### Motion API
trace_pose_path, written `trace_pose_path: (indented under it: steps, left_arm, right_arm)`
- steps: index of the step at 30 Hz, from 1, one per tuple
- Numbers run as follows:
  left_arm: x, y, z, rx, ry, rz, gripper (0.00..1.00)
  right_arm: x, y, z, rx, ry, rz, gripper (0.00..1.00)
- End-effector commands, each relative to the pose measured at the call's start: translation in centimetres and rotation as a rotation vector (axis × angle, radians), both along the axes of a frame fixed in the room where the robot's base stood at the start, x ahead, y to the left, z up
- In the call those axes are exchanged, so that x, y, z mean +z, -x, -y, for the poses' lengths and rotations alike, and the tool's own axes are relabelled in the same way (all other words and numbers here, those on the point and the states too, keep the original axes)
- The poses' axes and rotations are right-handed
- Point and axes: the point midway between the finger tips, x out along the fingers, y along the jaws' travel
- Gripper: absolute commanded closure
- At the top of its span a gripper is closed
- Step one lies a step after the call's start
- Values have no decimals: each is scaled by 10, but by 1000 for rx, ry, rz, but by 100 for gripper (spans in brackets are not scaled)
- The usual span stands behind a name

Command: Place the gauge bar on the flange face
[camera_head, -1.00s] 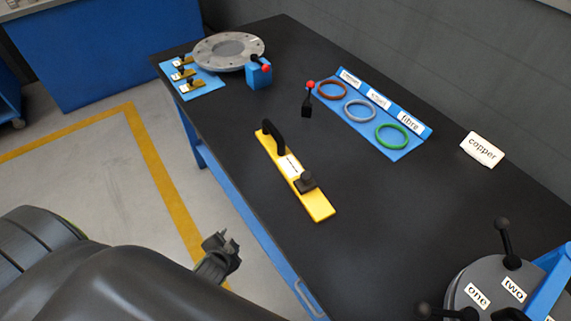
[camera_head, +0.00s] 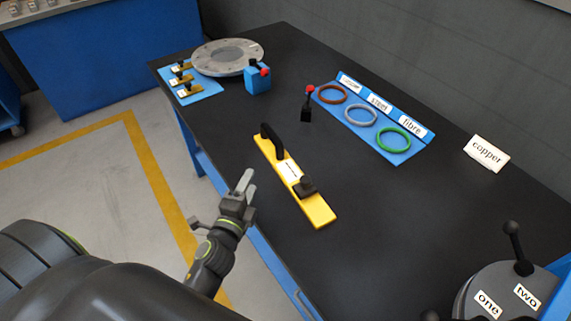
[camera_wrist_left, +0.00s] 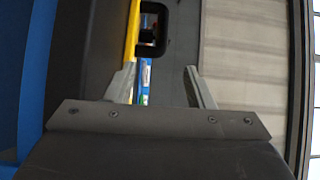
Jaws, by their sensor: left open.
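The yellow gauge bar (camera_head: 293,178) lies on the black bench in the head view, with a black arched handle at its far end and a dark block with a knob near its other end. The grey flange face (camera_head: 228,57) is a round plate lying at the bench's far left corner. My left gripper (camera_head: 246,183) is open and empty, beside the bar on its left, apart from it. In the left wrist view, the bar's yellow edge (camera_wrist_left: 133,32) and its black handle (camera_wrist_left: 165,50) show beyond the open fingers (camera_wrist_left: 163,85). My right gripper is not seen.
A blue tray of copper, steel and fibre rings (camera_head: 360,116) lies right of the bar. A blue block with a red knob (camera_head: 257,79), a tray of small yellow pieces (camera_head: 190,84) and a red-topped tool (camera_head: 307,104) stand nearby. A grey drum (camera_head: 500,292) stands front right.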

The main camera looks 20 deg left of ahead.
Motion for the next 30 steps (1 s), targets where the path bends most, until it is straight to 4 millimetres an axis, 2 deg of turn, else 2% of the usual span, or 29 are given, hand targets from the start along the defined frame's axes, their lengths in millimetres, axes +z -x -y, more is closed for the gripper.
trace_pose_path:
  steps: [5,18,30]
  left_arm:
    - [2,-21,1,-15,-15,8,52]
    - [1,-103,-11,-12,-14,6,52]
    - [3,-138,-19,-11,-13,5,52]
  right_arm:
    - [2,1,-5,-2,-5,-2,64]
    - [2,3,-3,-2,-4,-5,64]
    - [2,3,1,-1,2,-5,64]
